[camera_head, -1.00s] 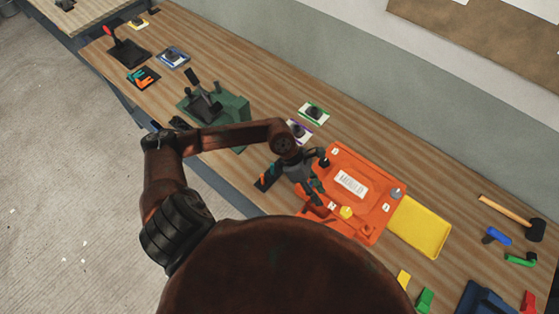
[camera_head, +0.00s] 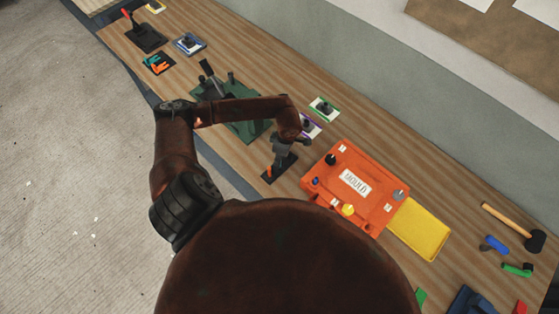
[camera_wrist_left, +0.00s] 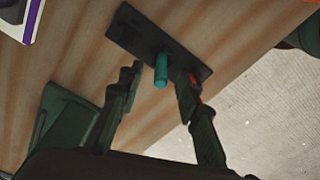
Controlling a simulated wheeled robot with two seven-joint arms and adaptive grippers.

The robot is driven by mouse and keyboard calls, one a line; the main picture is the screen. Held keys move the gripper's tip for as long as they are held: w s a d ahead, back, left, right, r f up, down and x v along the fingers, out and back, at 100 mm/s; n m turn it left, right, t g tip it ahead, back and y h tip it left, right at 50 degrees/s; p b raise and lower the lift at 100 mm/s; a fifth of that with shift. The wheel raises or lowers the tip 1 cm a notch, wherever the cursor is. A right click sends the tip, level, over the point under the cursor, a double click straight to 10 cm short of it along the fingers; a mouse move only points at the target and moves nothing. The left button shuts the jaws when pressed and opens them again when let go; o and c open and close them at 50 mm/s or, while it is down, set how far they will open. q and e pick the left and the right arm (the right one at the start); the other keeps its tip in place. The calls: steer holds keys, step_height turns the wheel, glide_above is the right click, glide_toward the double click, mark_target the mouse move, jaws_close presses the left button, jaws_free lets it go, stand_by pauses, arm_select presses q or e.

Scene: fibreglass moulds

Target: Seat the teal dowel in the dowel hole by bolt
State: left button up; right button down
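The teal dowel (camera_wrist_left: 161,70) stands up from a small dark holder (camera_wrist_left: 140,33) in the left wrist view. My left gripper (camera_wrist_left: 158,82) is open, with its two fingers apart on either side of the dowel's line and no visible contact. In the head view the left gripper (camera_head: 279,158) is over the dark holder (camera_head: 271,177), left of the orange mould (camera_head: 367,173), and hides the dowel. The mould has black, yellow, grey and blue fittings on top and a white label. I cannot pick out the dowel hole by the bolt. My right gripper is not in view.
A yellow tray (camera_head: 418,230) adjoins the mould on the right. A green fixture (camera_head: 243,128) stands left of the holder, and a purple-edged card (camera_head: 311,127) lies behind. A mallet (camera_head: 512,227) and coloured tools lie at the right. Wood is bare behind the mould.

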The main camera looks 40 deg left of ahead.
arm_select(q)
steer(key=shift+f, duration=0.45)
jaws_close()
steer(key=shift+r, duration=0.2)
